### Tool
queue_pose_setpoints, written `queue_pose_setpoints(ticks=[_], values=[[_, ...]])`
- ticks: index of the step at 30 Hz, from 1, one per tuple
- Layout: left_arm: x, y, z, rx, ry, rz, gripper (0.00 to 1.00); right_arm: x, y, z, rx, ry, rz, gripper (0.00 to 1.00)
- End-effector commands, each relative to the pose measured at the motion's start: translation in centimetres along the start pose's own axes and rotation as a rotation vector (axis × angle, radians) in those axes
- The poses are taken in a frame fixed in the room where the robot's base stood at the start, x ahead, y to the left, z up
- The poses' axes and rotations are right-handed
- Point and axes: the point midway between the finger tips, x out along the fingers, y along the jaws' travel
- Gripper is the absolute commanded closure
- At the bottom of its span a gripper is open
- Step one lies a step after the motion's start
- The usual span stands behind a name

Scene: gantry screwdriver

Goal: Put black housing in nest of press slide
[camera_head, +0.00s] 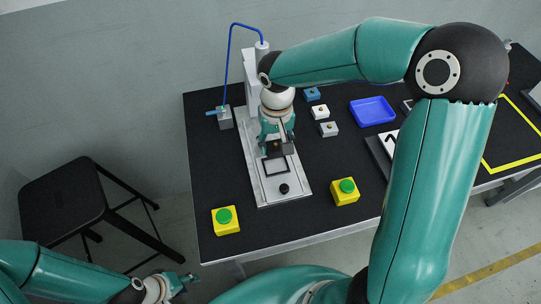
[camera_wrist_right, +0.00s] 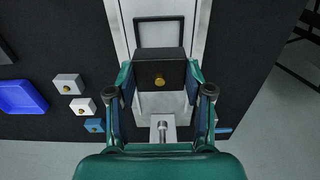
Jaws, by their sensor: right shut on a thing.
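The black housing (camera_wrist_right: 159,68), a dark block with a brass insert on its face, is held between the fingers of my right gripper (camera_wrist_right: 160,98). In the head view, my right gripper (camera_head: 276,141) is above the press slide (camera_head: 262,188), pointing down, with the housing (camera_head: 278,149) at its fingertips. The nest (camera_head: 288,166) shows as a black rectangular frame on the silver slide, just in front of the housing; it also shows in the wrist view (camera_wrist_right: 160,19). The gap between housing and slide is hard to judge. My left gripper (camera_head: 186,280) is low at the bottom left, away from the table.
Yellow boxes with green buttons stand left (camera_head: 226,220) and right (camera_head: 345,190) of the slide. The press column (camera_head: 252,75) stands behind. White, grey and blue blocks (camera_head: 328,129) and a blue tray (camera_head: 373,110) lie to the right. A black stool (camera_head: 62,202) stands left.

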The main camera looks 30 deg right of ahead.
Motion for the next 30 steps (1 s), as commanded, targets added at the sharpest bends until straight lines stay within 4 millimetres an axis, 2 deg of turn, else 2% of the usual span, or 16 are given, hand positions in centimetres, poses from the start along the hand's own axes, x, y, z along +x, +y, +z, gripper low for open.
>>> queue_pose_setpoints(ticks=[5, 13, 22, 30], values=[[0.0, 0.0, 0.0, 0.000, 0.000, 0.000, 0.60, 1.2, 0.0, 0.0, 0.000, -0.003, 0.000, 0.85], [0.1, 0.0, 0.0, 0.000, 0.000, 0.000, 0.60, 4.7, 0.0, 0.0, -0.002, -0.002, 0.000, 0.85], [0.2, -0.1, 0.0, 0.000, 0.000, 0.000, 0.60, 4.9, -0.1, 0.0, -0.001, 0.001, -0.001, 0.85], [1.0, -0.4, 0.0, 0.000, 0.000, 0.000, 0.60, 5.7, -0.1, 0.0, -0.002, 0.001, -0.001, 0.85]])
